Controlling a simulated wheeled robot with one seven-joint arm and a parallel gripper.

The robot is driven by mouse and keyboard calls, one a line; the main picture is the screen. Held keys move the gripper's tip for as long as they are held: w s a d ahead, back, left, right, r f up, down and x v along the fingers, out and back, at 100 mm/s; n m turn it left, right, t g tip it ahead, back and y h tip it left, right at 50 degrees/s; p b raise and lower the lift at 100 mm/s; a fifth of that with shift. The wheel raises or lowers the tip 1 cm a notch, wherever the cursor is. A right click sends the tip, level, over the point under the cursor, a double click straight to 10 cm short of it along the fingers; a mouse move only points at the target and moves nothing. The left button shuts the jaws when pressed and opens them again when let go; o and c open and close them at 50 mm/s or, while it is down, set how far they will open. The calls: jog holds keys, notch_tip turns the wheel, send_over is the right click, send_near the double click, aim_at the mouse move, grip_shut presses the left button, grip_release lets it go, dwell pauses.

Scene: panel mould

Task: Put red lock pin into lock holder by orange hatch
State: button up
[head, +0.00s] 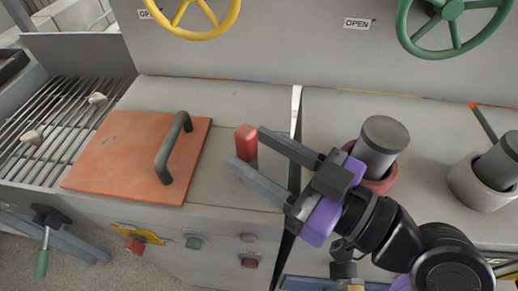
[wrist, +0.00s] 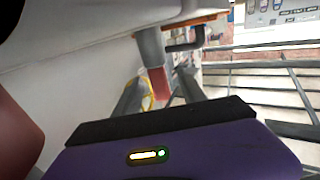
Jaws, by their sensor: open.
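The red lock pin (head: 246,139) stands upright on the grey panel, right of the orange hatch (head: 95,150). My gripper (head: 248,151) is open, with one fingertip on either side of the pin; I cannot tell whether they touch it. In the wrist view the red pin (wrist: 158,84) shows between the two fingers, with a grey cylindrical part (wrist: 150,46) adjoining it. The orange hatch edge (wrist: 190,23) is beyond. The pin's lower part is partly hidden by my fingers in the head view. I cannot clearly make out the lock holder.
The hatch has a dark arched handle (head: 173,148). A grey cylinder (head: 383,140) in a red collar stands close behind my gripper, and another sits in a pale collar (head: 475,183). Yellow (head: 200,33) and green (head: 450,45) handwheels are above. A metal grating (head: 45,130) is at left.

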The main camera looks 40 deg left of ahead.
jog(key=d, duration=0.7)
jog(key=shift+w+d, duration=0.15)
jog(key=shift+d, duration=0.2)
